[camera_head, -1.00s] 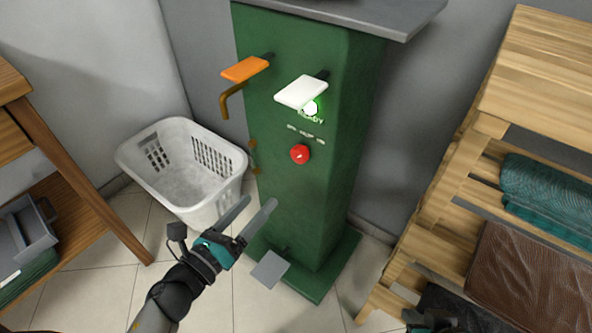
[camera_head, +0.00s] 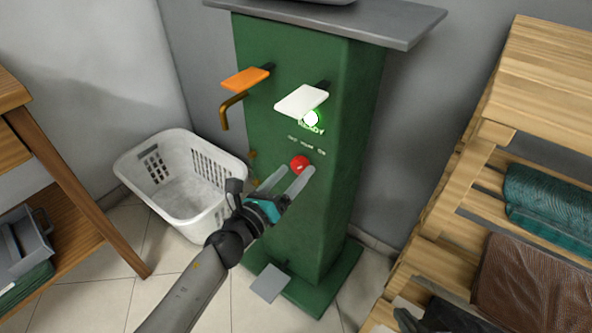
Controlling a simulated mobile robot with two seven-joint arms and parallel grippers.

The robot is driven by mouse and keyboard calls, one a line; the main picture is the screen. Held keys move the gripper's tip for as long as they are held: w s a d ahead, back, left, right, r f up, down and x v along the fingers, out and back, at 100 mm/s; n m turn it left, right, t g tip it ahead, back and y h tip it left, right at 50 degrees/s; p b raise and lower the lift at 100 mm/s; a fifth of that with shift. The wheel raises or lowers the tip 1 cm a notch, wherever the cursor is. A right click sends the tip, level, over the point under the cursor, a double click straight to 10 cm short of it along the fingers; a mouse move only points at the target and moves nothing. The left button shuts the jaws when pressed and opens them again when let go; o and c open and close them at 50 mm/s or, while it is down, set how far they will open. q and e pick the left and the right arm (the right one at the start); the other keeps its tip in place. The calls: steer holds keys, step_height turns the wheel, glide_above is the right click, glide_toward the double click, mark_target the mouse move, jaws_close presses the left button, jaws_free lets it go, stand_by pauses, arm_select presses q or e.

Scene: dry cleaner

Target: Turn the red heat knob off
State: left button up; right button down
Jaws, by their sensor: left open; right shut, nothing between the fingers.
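The round red heat knob (camera_head: 300,163) sits on the front of the green press column (camera_head: 350,130), below small white markings. A lit green ready lamp (camera_head: 311,119) is above it. My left gripper (camera_head: 290,177) is open, its two grey fingers pointing up toward the knob. The right finger's tip is just below and right of the knob; I cannot tell whether it touches.
An orange lever (camera_head: 246,79) and a white lever (camera_head: 301,100) stick out above the knob. A grey pedal (camera_head: 270,283) is at the column's foot. A white laundry basket (camera_head: 178,213) stands left. A wooden shelf (camera_head: 470,200) with folded cloth stands right.

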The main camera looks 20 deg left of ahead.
arm_select(q)
steer(key=shift+x, duration=0.95)
steer(key=shift+c, duration=0.3)
jaws_close()
